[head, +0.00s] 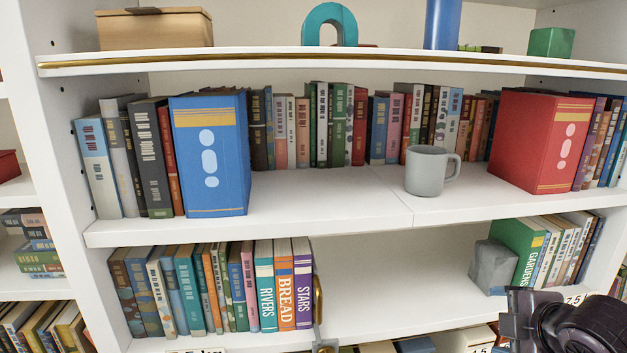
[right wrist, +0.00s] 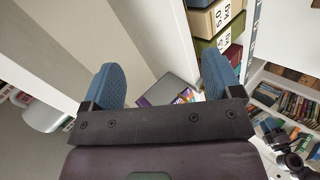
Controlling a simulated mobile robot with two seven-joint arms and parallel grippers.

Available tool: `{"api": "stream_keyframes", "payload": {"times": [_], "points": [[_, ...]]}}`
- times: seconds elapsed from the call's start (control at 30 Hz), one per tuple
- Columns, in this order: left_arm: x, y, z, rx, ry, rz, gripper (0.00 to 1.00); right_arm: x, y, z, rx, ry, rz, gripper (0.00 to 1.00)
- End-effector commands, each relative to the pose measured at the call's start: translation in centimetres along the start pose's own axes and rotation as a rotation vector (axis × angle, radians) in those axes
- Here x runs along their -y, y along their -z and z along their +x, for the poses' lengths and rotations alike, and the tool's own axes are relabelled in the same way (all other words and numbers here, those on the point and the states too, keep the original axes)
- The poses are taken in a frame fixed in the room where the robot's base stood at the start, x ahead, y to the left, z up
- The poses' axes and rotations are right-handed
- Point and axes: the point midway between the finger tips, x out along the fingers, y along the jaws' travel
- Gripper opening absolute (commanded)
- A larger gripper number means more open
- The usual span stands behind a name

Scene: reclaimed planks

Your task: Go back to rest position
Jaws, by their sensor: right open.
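My right gripper shows in the right wrist view (right wrist: 160,88), its two blue fingers wide apart with nothing between them. In the head view, part of my dark right arm and gripper (head: 560,318) shows at the lower right corner, in front of the lower shelf. Its fingertips are hard to make out there. My left gripper is not in the head view. A grey mug (head: 426,172) stands upright on the middle shelf, apart from my gripper.
A blue volume (head: 208,155) and a red volume (head: 540,142) stand on the middle shelf (head: 330,210). The lower shelf (head: 400,290) holds books at left, a grey stone block (head: 492,267) and a green GARDENS book (head: 517,246) at right. Its middle is clear.

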Motion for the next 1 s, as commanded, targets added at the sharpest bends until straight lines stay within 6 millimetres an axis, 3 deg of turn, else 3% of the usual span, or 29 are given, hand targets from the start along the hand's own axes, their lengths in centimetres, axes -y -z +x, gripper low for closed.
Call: {"api": "stream_keyframes", "payload": {"times": [0.03,0.3,0.5,0.87,1.0], "points": [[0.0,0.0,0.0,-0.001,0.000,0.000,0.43,2.9,-0.1,0.5,0.014,0.042,0.102,0.84],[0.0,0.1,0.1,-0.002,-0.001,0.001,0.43,15.5,-0.7,0.5,0.168,0.192,0.647,0.84],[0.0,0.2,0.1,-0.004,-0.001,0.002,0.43,22.8,-0.6,-1.2,0.323,0.254,0.997,0.84],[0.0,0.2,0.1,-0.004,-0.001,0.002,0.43,30.5,-0.1,-4.8,0.564,0.279,1.402,0.84],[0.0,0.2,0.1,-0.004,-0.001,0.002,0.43,30.5,-0.4,-2.7,0.505,0.229,1.398,0.84]]}}
